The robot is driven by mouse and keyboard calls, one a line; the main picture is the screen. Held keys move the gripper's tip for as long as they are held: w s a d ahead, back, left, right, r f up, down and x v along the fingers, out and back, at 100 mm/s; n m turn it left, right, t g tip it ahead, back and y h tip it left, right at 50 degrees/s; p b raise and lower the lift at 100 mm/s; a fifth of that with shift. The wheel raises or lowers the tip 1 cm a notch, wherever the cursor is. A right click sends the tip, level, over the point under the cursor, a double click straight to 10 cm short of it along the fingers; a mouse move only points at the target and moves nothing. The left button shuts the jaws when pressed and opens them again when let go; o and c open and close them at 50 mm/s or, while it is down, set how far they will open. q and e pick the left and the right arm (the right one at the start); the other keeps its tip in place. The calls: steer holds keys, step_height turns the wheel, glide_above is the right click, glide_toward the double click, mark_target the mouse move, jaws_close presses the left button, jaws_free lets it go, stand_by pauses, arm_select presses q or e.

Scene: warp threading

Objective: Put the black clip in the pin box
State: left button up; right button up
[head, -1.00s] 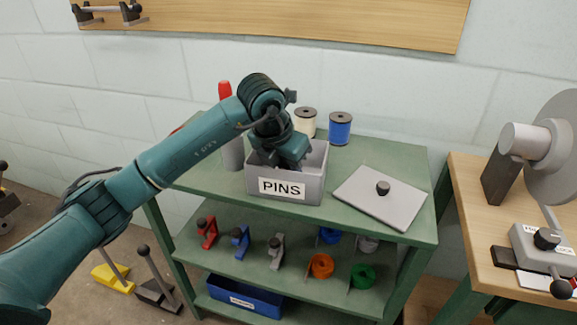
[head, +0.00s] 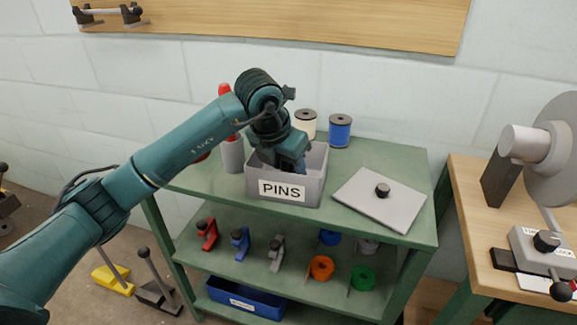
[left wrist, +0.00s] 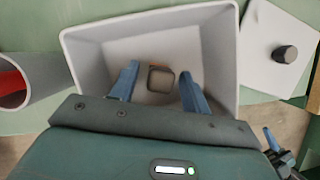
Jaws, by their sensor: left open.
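The pin box (head: 313,188) is a grey open-topped box with a PINS label, standing on the green table. My left gripper (head: 300,167) is above its opening, pointing down. In the left wrist view my left gripper (left wrist: 157,82) is open, its two blue fingers spread and nothing held. Between and beyond the fingertips a small dark squarish clip (left wrist: 161,79) with a brown edge lies on the floor of the pin box (left wrist: 218,52). In the head view the box wall and gripper hide this clip. My right gripper cannot be made out.
A grey lid (head: 378,203) with a black knob lies right of the box. A grey cylinder (head: 232,155) with something red in it stands close on the left. White (head: 306,123) and blue (head: 340,131) spools stand behind. Clamps and coloured spools fill the shelf below.

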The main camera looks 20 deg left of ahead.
arm_select(q)
steer(key=p+v, duration=0.1)
steer(key=v, duration=0.9)
steer(key=shift+s+r, duration=0.15)
steer(key=shift+r, duration=0.25)
